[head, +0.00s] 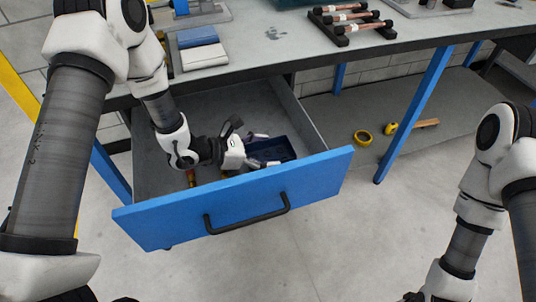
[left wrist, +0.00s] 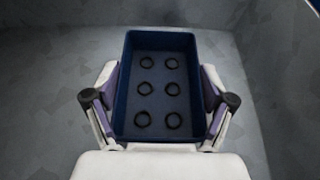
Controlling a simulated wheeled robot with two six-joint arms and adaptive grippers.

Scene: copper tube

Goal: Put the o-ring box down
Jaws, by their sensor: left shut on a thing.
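The o-ring box (head: 276,149) is a dark blue open tray inside the open drawer in the head view. In the left wrist view the box (left wrist: 160,103) shows several black o-rings (left wrist: 145,88) in two columns on its floor. My left gripper (head: 256,149) reaches down into the drawer and is shut on the box, with one finger on each long side in the left wrist view (left wrist: 160,112). The box looks level and low in the drawer; I cannot tell whether it touches the drawer floor. My right gripper is out of view.
The blue-fronted drawer (head: 240,198) is pulled out under the workbench (head: 260,52). Copper tubes (head: 345,17) rest on a black rack on the bench. Yellow tape (head: 362,138) lies on the lower shelf.

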